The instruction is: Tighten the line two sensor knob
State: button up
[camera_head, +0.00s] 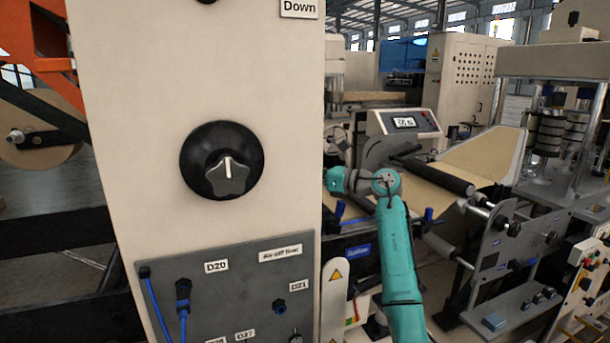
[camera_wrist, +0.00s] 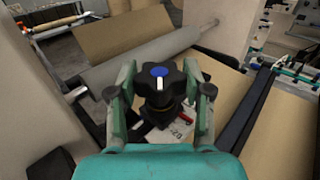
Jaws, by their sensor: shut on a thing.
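A black star-shaped knob (camera_wrist: 160,83) with a blue cap and a white pointer line shows in the middle of the wrist view. It stands on a black round stem. My gripper (camera_wrist: 160,92) has one teal finger on each side of the knob, and it is shut on it. The white line points nearly straight up and down in the picture. A label plate (camera_wrist: 182,128) below the knob is partly covered, and I cannot read it fully. In the head view my teal arm reaches into the machine right of the column; the held knob cannot be made out there.
A grey roller (camera_wrist: 145,65) and brown kraft web (camera_wrist: 125,35) lie behind the knob. A dark bar (camera_wrist: 250,118) runs at the right. In the head view a pale column (camera_head: 285,130) with another black star knob (camera_head: 228,175) stands close in front. A display box (camera_head: 405,122) stands behind my arm.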

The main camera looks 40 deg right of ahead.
jog(key=shift+m+t+h, duration=0.3)
jog(key=shift+h, duration=0.1)
jog(key=m+h, duration=0.1)
jog(key=h, duration=0.1)
jog(key=m+t+h, duration=0.1)
jog(key=m+h, duration=0.1)
jog(key=h, duration=0.1)
jog(key=shift+a, duration=0.2)
jog(key=shift+r+m+h, duration=0.1)
jog(key=shift+m+h, duration=1.8)
jog(key=shift+h, duration=0.8)
jog(key=shift+r+h, duration=0.1)
jog(key=shift+h, duration=0.2)
jog(key=o, duration=1.2)
jog(key=shift+s, duration=0.1)
jog(key=shift+s+f, duration=0.2)
jog(key=shift+s, duration=0.05)
jog(key=s, duration=0.3)
jog(key=s+a, duration=0.1)
jog(key=s, duration=0.3)
jog(key=s+a, duration=0.1)
jog(key=s, duration=0.3)
jog(key=shift+s+a, duration=0.1)
jog(key=shift+s, duration=0.05)
